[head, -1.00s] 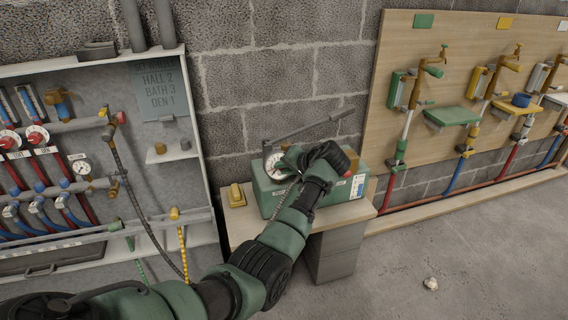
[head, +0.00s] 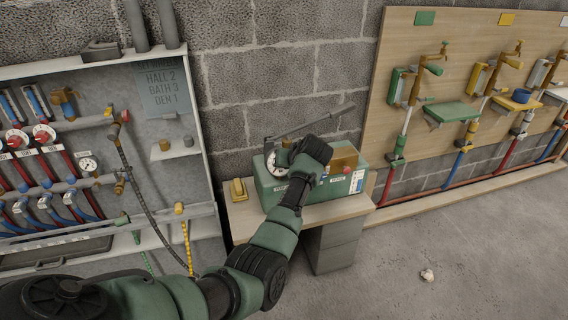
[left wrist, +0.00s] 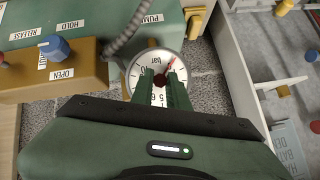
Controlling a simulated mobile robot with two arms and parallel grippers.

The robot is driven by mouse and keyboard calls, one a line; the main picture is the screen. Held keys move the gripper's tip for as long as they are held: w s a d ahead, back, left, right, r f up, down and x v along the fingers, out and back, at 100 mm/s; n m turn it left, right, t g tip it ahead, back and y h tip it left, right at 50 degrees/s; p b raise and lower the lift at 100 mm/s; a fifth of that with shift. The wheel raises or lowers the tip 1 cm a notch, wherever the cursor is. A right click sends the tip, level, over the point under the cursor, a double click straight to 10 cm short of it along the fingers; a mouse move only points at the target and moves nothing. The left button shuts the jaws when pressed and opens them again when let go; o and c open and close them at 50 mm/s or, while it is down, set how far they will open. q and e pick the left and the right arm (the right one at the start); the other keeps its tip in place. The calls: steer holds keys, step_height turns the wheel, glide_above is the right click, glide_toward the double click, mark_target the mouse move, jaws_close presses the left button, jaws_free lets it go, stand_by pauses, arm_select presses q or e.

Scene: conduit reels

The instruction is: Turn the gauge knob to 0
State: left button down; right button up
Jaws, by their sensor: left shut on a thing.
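The gauge (left wrist: 137,74) is a round white dial with "bar" and black numbers on the green pump box (head: 266,190). In the head view its dial (head: 271,163) is partly hidden by my left gripper (head: 288,160). In the left wrist view my left gripper (left wrist: 164,88) has its two green fingers over the dial, shut on the dark red gauge knob (left wrist: 160,81) at its middle. A thin red pointer or mark shows at the dial's upper right in that view. The exact reading is too small to tell. My right gripper is not in view.
A brass block (left wrist: 40,72) with a blue knob (left wrist: 54,47) sits beside the gauge, near RELEASE, HOLD and OPEN labels. A pump lever (head: 312,124) slants above the box. A yellow object (head: 238,190) stands left of it on the bench (head: 240,215). A manifold cabinet is at left.

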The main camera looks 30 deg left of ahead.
arm_select(q)
steer(key=shift+f, duration=0.1)
steer(key=c, duration=1.4)
jaws_free()
